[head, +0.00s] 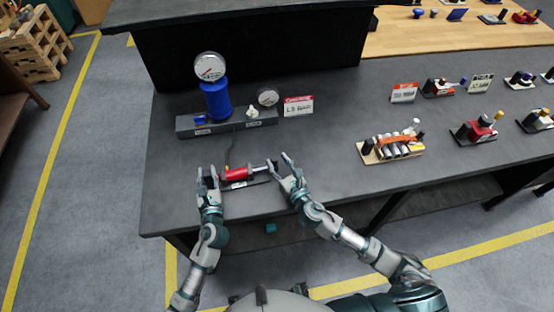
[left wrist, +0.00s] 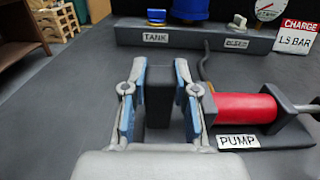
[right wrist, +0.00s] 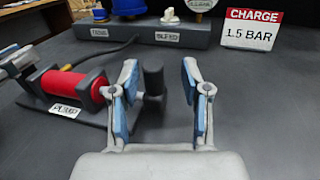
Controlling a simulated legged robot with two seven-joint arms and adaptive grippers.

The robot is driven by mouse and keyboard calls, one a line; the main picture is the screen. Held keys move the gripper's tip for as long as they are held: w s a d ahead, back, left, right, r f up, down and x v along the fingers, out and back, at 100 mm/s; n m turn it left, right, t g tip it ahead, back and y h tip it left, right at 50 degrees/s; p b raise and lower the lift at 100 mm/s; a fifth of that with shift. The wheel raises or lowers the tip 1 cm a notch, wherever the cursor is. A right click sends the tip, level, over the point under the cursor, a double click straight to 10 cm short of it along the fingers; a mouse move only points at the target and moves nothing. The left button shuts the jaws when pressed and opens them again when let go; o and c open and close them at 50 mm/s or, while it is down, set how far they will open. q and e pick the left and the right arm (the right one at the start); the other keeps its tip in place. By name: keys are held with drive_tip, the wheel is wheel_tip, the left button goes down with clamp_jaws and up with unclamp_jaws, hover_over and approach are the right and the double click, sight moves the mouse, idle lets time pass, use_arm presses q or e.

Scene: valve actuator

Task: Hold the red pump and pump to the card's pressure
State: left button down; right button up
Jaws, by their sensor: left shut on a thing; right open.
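The red pump (head: 237,174) lies on the dark bench; its red barrel also shows in the left wrist view (left wrist: 243,107) and the right wrist view (right wrist: 70,84). My left gripper (head: 208,176) is shut on the dark block (left wrist: 158,95) at the pump's left end. My right gripper (head: 281,169) is open at the pump's right end, with the dark plunger handle (right wrist: 153,78) between its fingers, nearer the left finger. The card (right wrist: 250,29) reads CHARGE 1.5 BAR. The blue tank (head: 216,100) carries a round gauge (head: 210,67); its reading is too small to tell.
Behind the pump is a grey base (head: 190,130) with labels TANK and BLEED, a white knob (head: 252,112) and a smaller gauge (head: 268,97). A hose runs from it to the pump. A wooden board with cylinders (head: 392,147) stands right. Bench between is clear.

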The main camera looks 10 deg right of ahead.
drive_tip(key=v, duration=1)
drive_tip(key=shift+s+d, duration=0.2)
drive_tip(key=shift+s, duration=0.1)
drive_tip(key=shift+f, duration=0.1)
drive_tip(key=c, duration=0.6)
drive_tip(key=shift+w+d+f+y, duration=0.1)
drive_tip(key=shift+w+d+y, duration=0.15)
drive_tip(key=shift+y, duration=0.05)
clamp_jaws()
drive_tip(key=d+n+y, duration=0.1)
drive_tip(key=d+n+g+y, duration=0.1)
drive_tip(key=w+d+n+g+y, duration=0.1)
drive_tip(key=shift+d+f+y, duration=0.15)
drive_tip(key=shift+f+y, duration=0.2)
drive_tip(key=shift+y, duration=0.05)
drive_tip(key=d+n+g+y, duration=0.1)
drive_tip(key=s+d+n+g+y, duration=0.1)
drive_tip(key=d, duration=0.1)
drive_tip(key=d+n+g+y, duration=0.1)
drive_tip(key=d, duration=0.1)
drive_tip(key=shift+s+r+y, duration=0.25)
drive_tip(key=shift+s+y, duration=0.05)
drive_tip(key=shift+s, duration=0.1)
drive_tip(key=x, duration=1.3)
drive_tip(key=shift+w+a, duration=0.2)
drive_tip(key=shift+a, duration=0.1)
